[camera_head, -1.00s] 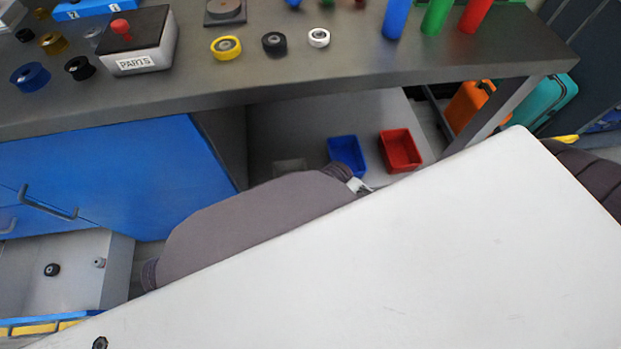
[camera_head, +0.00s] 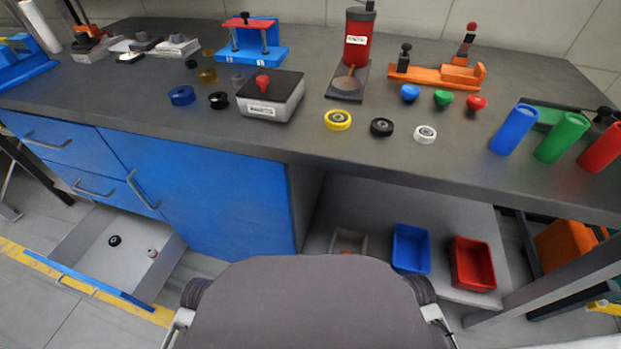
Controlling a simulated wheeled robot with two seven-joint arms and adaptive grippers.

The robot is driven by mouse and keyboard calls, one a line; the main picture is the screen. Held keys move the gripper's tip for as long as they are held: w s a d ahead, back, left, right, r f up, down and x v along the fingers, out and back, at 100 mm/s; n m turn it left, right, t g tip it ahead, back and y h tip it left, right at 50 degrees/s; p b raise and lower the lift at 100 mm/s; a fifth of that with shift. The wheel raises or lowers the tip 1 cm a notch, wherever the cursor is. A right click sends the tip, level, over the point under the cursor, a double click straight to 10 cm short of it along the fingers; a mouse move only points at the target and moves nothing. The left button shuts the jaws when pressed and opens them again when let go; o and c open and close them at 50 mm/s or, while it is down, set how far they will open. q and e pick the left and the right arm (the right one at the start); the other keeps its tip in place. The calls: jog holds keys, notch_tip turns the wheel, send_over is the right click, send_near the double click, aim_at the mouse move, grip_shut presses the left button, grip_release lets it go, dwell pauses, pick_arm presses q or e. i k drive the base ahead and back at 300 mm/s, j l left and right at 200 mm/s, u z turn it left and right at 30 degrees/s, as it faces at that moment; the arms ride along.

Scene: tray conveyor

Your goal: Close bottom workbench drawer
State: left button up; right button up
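The bottom workbench drawer (camera_head: 85,281) is pulled out at the lower left, low over the floor. Its grey inside is open to view, and its blue front edge runs slanting down to the right. A black wheel (camera_head: 114,241) and a small grey cylinder (camera_head: 152,253) lie in it. The workbench (camera_head: 240,137) has a dark grey top and blue fronts. Two drawer fronts above, the upper drawer (camera_head: 75,152) and the middle drawer (camera_head: 118,200), look shut. Neither of my grippers is in view.
A grey rounded shape (camera_head: 310,305) at the bottom middle hides the floor there; I cannot tell what it is. Blue (camera_head: 411,248) and red (camera_head: 473,263) bins stand on the lower shelf. The floor left of the drawer is mostly clear, with a yellow stripe (camera_head: 18,256).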

aim_at(124, 273)
jog(key=k+u, duration=0.1)
jog(key=u, duration=0.4)
jog(key=k+j+u, duration=0.1)
jog(key=u, duration=0.4)
jog(key=k+j+u, duration=0.1)
jog(key=u, duration=0.35)
jog(key=j+u, duration=0.15)
jog(key=u, duration=0.35)
